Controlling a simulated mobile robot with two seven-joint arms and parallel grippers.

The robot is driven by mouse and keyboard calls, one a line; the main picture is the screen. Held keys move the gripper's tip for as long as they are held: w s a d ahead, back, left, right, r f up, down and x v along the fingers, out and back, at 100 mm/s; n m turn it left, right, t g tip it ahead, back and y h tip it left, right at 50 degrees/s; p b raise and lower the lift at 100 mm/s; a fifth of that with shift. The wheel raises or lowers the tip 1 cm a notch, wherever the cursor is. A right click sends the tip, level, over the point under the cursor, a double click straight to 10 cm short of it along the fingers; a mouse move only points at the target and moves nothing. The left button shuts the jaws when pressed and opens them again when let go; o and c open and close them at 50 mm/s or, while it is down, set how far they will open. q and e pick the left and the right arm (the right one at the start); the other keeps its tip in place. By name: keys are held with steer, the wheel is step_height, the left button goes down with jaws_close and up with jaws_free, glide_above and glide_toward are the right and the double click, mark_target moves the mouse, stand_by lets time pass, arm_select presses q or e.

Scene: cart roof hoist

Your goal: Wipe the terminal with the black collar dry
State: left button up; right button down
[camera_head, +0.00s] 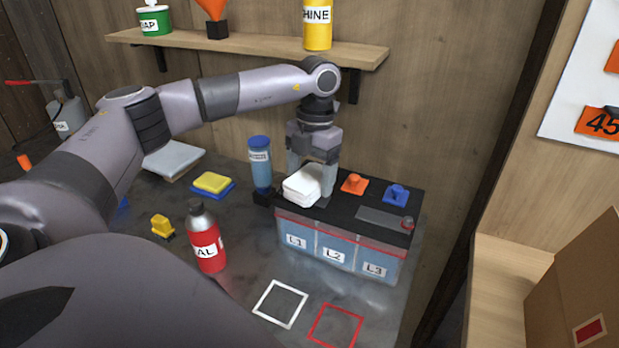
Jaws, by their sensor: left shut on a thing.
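My left gripper (312,180) points down and is shut on a folded white cloth (302,189). The cloth is at the left end of the black top of a battery (340,208); whether it presses on the top I cannot tell. No terminal with a black collar shows; the cloth and fingers cover that end of the top. A small terminal with a red collar (407,223) stands at the front right corner. An orange cap (354,183) and a blue cap (396,194) sit on the top. My right gripper is not in view.
A blue bottle (260,164) stands just left of the battery. A red bottle (207,237), a yellow sponge (213,183) and a yellow cap (162,226) are further left. White (265,296) and red (322,312) outlined squares in front are empty. A shelf (260,47) hangs behind.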

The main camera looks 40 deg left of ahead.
arm_select(q)
steer(key=shift+r, duration=2)
steer(key=m, duration=0.1)
steer(key=d+m, duration=0.1)
steer(key=m, duration=0.1)
steer(key=shift+d+f, duration=0.25)
steer(key=shift+f, duration=0.15)
steer(key=s+d+f+m+t, duration=0.1)
steer(key=d+m, duration=0.4)
steer(key=m, duration=0.6)
steer(key=s+d+f+m+t, duration=0.1)
steer(key=d+m, duration=0.4)
steer(key=m, duration=0.6)
steer(key=s+d+f+m, duration=0.3)
steer(key=d+f+m, duration=0.1)
steer(key=m, duration=0.8)
steer(key=shift+s+d+f+t, duration=0.3)
steer(key=shift+s+d+t, duration=0.1)
steer(key=shift+d, duration=0.5)
steer(key=shift+w, duration=0.1)
